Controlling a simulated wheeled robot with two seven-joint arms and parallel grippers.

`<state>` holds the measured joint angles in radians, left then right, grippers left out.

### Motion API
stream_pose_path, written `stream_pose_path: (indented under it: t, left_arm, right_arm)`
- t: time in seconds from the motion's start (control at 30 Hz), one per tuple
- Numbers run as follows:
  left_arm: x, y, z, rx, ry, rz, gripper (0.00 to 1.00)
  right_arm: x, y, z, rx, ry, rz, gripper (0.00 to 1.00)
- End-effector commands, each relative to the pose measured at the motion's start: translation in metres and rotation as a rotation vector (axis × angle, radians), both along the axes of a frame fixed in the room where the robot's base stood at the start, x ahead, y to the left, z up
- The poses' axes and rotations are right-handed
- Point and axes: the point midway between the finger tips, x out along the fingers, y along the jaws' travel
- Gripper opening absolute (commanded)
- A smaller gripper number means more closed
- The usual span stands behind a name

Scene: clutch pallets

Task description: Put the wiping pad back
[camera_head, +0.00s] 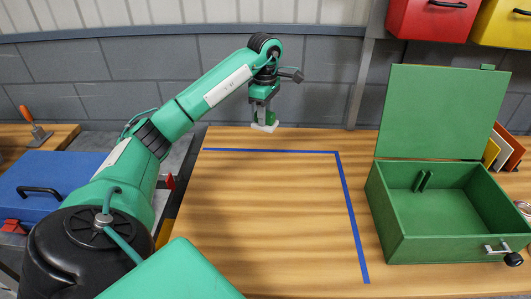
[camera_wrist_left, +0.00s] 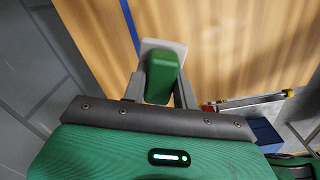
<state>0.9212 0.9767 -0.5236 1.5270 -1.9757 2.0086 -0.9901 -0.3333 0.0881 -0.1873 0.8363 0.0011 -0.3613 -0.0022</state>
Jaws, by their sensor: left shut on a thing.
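The wiping pad has a white base and a green handle. It shows at the back edge of the table in the head view (camera_head: 264,128), and its green handle fills the space between the fingers in the left wrist view (camera_wrist_left: 162,76). My left gripper (camera_head: 263,110) is shut on the handle, with the white base pointing down. I cannot tell whether the base touches the wood. The open green box (camera_head: 440,246) stands on the right of the table, lid raised, with a small green bracket inside. My right gripper is not in view.
The wooden table (camera_head: 270,220) is bare in the middle, with blue tape (camera_head: 352,215) marking a corner. A blue case (camera_head: 50,175) and an orange-handled trowel (camera_head: 35,125) are at the left. Red (camera_head: 425,20) and yellow (camera_head: 503,24) bins hang at the upper right.

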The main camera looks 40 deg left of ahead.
Motion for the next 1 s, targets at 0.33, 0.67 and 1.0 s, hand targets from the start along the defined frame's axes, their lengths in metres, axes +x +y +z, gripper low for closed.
stream_pose_path:
  t: [0.33,0.67,1.0]
  left_arm:
    - [-0.001,-0.001,-0.075,-0.002,0.004,-0.001,0.10]
    - [0.000,0.000,-0.108,0.000,0.001,-0.001,0.10]
    - [0.000,0.000,-0.141,0.002,-0.002,-0.001,0.10]
  right_arm:
    - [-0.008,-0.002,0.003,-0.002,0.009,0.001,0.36]
    - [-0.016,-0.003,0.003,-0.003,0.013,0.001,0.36]
    - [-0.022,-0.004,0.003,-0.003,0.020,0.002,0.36]
